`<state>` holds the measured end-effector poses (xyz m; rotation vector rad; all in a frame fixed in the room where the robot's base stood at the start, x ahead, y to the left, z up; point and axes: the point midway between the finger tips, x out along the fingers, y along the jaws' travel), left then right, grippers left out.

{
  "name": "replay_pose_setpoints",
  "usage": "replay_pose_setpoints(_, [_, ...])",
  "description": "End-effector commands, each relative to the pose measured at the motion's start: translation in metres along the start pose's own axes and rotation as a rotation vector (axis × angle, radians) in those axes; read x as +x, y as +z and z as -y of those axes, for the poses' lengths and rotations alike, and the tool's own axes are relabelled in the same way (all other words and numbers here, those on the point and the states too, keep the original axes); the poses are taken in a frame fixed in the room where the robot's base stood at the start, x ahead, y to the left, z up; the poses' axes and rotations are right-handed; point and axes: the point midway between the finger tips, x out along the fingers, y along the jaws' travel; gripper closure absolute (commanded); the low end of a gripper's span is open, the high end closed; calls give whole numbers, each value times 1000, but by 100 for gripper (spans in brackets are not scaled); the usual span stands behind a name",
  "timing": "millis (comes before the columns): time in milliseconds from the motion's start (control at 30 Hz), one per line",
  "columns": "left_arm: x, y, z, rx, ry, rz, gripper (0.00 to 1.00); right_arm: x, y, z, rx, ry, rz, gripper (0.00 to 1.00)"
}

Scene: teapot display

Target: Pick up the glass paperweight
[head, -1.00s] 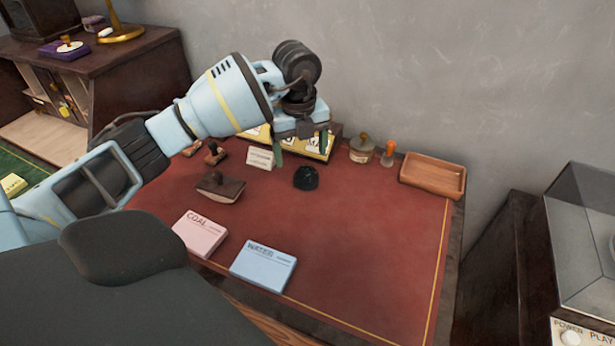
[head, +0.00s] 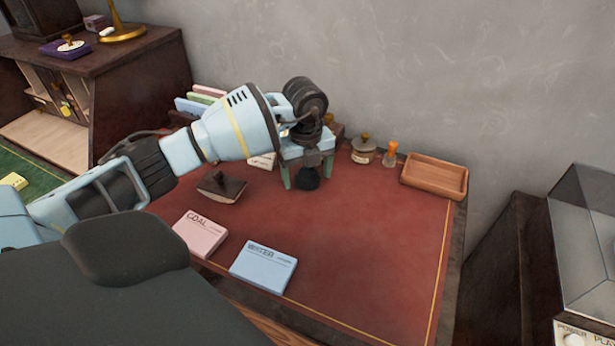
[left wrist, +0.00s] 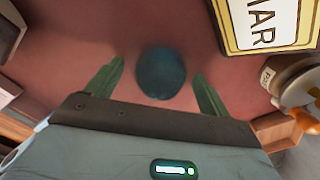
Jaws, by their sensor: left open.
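The glass paperweight is a dark, rounded dome (head: 308,181) on the red desk top. In the head view my left gripper (head: 307,184) is over it and hides its upper part. In the left wrist view the paperweight (left wrist: 161,73) shows as a dark blue-green disc between the two green fingers of my left gripper (left wrist: 155,85). The fingers are open, one on each side, with a gap to it on both sides. I cannot tell how far down the fingertips reach beside it. My right gripper is not in view.
A yellow-framed calendar piece (left wrist: 268,22) stands close by. A jar (head: 364,149), an orange-handled stamp (head: 390,154) and a wooden tray (head: 434,177) are at the back right. A rocker blotter (head: 221,186), pink cards (head: 201,233) and blue cards (head: 263,266) lie nearer. The right desk is clear.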

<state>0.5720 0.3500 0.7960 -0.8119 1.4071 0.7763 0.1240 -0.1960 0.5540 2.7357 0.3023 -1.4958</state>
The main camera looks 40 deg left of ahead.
Motion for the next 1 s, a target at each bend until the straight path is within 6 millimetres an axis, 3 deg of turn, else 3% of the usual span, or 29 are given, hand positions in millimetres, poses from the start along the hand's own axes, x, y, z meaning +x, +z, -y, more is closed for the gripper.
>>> replay_pose_setpoints(67, [0, 0, 0, 0, 0, 0, 27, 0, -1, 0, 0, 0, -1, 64])
replay_pose_setpoints(433, [0, 0, 0, 0, 0, 0, 75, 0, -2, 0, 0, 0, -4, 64])
replay_pose_setpoints(767, [-8, 0, 1, 1, -4, 1, 76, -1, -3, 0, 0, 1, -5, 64])
replay_pose_setpoints(1000, [-50, 1, 2, 0, -6, 3, 76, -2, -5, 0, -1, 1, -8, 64])
